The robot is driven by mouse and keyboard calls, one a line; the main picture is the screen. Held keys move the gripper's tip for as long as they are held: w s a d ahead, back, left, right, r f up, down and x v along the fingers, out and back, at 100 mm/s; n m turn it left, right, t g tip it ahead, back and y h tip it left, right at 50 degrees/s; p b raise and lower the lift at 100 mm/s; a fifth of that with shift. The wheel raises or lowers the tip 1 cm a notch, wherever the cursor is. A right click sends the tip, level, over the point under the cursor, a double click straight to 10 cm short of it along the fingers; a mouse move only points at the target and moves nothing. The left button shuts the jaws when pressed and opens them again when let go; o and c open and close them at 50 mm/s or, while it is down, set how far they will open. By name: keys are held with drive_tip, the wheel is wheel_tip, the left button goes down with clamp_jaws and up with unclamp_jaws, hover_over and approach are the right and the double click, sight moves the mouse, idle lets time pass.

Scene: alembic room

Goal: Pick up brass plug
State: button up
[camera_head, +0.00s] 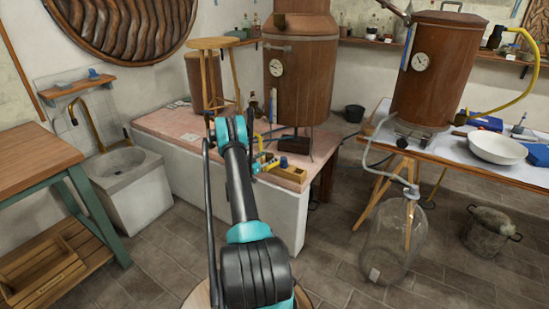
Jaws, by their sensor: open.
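I cannot make out a brass plug for certain. My black and teal arm reaches up the middle of the view, over the near part of the pink-topped bench (163,126). Its far end is beside the small items on that bench. My gripper's fingers cannot be made out past the wrist, which hides part of the bench top. A wooden box (288,177) sits at the bench's front right, with small yellow and blue items (265,162) next to it. These are too small to name.
A copper still (300,85) and wooden stool (212,44) stand behind my arm. The right table bears another copper vessel (436,75) and a white bowl (496,148). A glass carboy (392,245) stands on the floor. A sink (122,168) and wooden table (30,160) are left. Some floor is clear.

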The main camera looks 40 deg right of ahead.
sight(270, 154)
drive_tip(key=shift+w+d, duration=0.1)
drive_tip(key=shift+d, duration=0.2)
drive_tip(key=c, duration=1.4)
drive_tip(key=shift+o, duration=0.2)
drive_tip(key=shift+r, duration=0.1)
drive_tip(key=shift+r, duration=4.9)
